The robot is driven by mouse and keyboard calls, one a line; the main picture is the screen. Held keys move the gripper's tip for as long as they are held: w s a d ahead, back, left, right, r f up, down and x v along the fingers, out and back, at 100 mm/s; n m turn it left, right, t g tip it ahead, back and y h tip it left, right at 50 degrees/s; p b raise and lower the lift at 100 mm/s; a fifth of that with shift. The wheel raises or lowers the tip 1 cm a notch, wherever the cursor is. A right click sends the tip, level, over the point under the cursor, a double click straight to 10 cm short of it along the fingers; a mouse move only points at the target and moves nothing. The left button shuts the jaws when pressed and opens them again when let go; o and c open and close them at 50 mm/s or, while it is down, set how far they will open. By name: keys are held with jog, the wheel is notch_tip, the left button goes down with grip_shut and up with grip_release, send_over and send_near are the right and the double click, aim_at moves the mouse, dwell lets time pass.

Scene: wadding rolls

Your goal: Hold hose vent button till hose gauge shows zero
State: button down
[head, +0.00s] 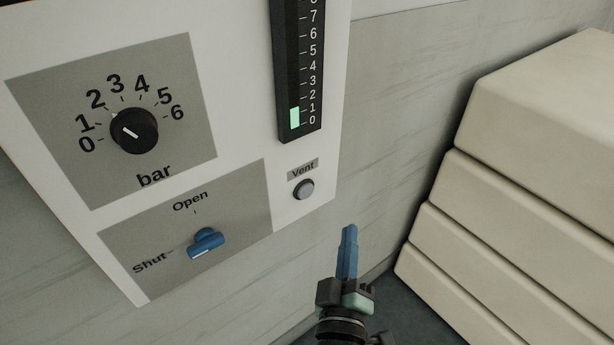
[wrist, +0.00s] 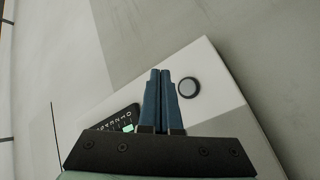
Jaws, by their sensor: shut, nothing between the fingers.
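The vent button (head: 304,189) is a round grey button in a dark ring, under a "Vent" label on the white panel (head: 240,20). It also shows in the wrist view (wrist: 188,87), just right of my fingertips. The hose gauge (head: 297,75) is a black vertical scale above it; its green bar tops out near 1. My gripper (head: 349,232), with blue fingers, is below and right of the button in the head view, apart from it. The fingers are together with nothing between them, as the wrist view (wrist: 160,75) also shows.
A blue lever (head: 205,242) is turned toward "Shut". Stacked cream blocks (head: 500,220) stand at the right. A bare grey wall (head: 400,90) lies between panel and stack.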

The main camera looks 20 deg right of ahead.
jog(key=shift+w, duration=0.1)
send_near(312, 188)
jog(key=w+d, duration=0.3)
jog(key=d, duration=0.1)
jog(key=shift+w+a+r+b, duration=0.1)
jog(key=shift+w+a+b, duration=0.1)
jog(key=shift+w+b, duration=0.4)
dwell(1.8)
jog(key=shift+w+a, duration=0.15)
jog(key=shift+w, duration=0.25)
jog(key=shift+w+a+b, duration=0.2)
jog(key=shift+w+b, duration=0.2)
jog(key=shift+b, duration=0.05)
dwell(1.7)
jog(key=shift+s+d, duration=0.3)
jog(key=shift+s, duration=0.5)
